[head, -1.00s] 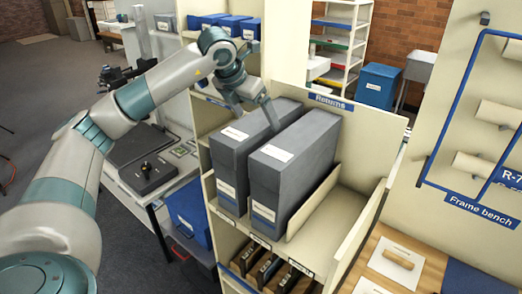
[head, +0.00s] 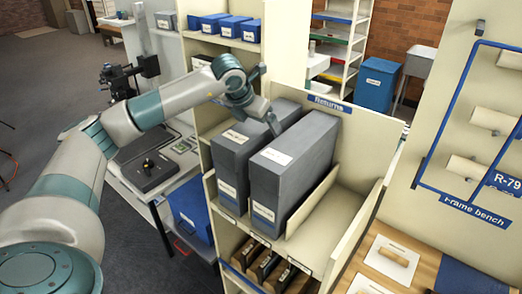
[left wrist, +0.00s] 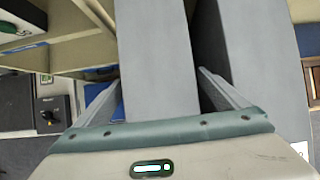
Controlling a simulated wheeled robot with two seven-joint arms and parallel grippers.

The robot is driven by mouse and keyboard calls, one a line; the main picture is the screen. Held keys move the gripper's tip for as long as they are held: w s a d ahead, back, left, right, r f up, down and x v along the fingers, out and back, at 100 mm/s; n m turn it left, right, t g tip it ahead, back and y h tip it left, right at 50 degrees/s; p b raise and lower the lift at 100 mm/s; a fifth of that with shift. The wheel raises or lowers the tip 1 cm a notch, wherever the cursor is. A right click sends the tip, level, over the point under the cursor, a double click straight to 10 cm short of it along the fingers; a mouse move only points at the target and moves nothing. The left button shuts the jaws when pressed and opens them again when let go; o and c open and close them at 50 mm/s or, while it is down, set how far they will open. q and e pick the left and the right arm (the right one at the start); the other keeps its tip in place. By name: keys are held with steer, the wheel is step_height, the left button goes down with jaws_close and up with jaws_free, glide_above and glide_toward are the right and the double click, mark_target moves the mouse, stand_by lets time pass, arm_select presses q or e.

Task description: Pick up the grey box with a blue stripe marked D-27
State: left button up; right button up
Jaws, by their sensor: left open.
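Two grey boxes stand upright side by side on the Returns shelf, a left one (head: 233,165) and a right one (head: 292,175). Each has white labels and blue at the bottom of its front; I cannot read the label text. My left gripper (head: 258,112) is open, at the top rear of the left box. The left wrist view shows the left box (left wrist: 155,50) between its two open fingers (left wrist: 160,85), with the right finger in the gap beside the right box (left wrist: 258,60). No firm contact shows. My right gripper is not in view.
The Returns shelf (head: 330,104) has an empty bay right of the boxes, behind a low divider (head: 313,203). Small dark items (head: 268,266) sit in slots below. The frame bench (head: 400,262) is at right, and blue boxes (head: 229,26) stand on a rear shelf.

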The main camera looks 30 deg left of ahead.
arm_select(q)
steer(key=shift+w+f, duration=0.15)
steer(key=shift+f, duration=0.05)
steer(key=shift+f+b, duration=0.25)
steer(key=shift+b, duration=0.3)
stand_by(0.8)
steer(key=shift+c, duration=0.4)
steer(key=c, duration=2.1)
steer(key=shift+r, duration=0.1)
